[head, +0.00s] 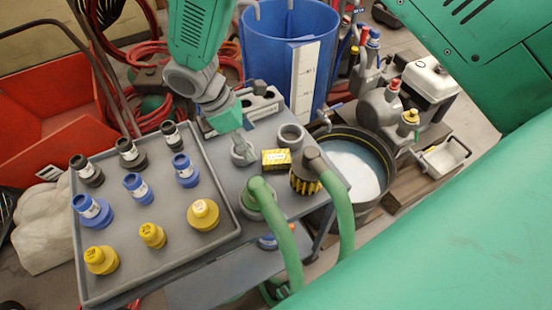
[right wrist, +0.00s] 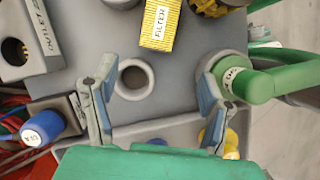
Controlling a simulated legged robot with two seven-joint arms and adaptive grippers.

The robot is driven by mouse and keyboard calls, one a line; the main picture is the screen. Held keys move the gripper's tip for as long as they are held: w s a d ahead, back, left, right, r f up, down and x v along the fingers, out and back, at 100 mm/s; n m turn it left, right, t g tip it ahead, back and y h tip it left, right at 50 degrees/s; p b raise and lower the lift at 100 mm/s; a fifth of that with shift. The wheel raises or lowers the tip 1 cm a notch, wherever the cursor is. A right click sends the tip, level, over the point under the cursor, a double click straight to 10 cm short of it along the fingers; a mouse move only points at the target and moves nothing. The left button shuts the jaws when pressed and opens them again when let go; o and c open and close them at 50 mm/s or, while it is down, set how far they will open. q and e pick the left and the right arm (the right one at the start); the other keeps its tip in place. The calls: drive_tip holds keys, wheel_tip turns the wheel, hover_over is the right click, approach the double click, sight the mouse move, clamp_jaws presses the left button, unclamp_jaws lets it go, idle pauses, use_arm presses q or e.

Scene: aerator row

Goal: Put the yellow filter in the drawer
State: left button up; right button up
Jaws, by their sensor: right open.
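The yellow filter (head: 276,159) is a small box with dark markings, lying on the grey bench top (head: 262,192). In the right wrist view the filter (right wrist: 160,25), labelled FILTER, is at the top, beyond the fingertips. My right gripper (head: 238,143) hangs over the bench, to the left of the filter in the head view. In its wrist view the right gripper (right wrist: 157,76) is open, its fingers well apart, and does not touch the filter. A grey ring (right wrist: 133,79) shows between the fingers. No drawer can be made out for certain. My left gripper is not in view.
A grey tray (head: 157,215) holds several black, blue and yellow fittings. A grey cup (head: 290,136) and green hoses (head: 341,205) crowd the filter. A blue barrel (head: 265,50) stands behind. A grey panel (head: 230,281) lies below the bench; I cannot tell whether it is a shelf.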

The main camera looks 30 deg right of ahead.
sight(265, 158)
drive_tip(key=x, duration=0.5)
drive_tip(key=shift+a+f, duration=0.1)
drive_tip(key=x, duration=0.2)
drive_tip(key=d+x, duration=0.1)
drive_tip(key=x, duration=0.1)
drive_tip(key=shift+w+b, duration=0.2)
drive_tip(key=shift+b, duration=0.15)
drive_tip(key=c, duration=1.1)
drive_tip(key=shift+a, duration=0.25)
drive_tip(key=shift+c, duration=0.7)
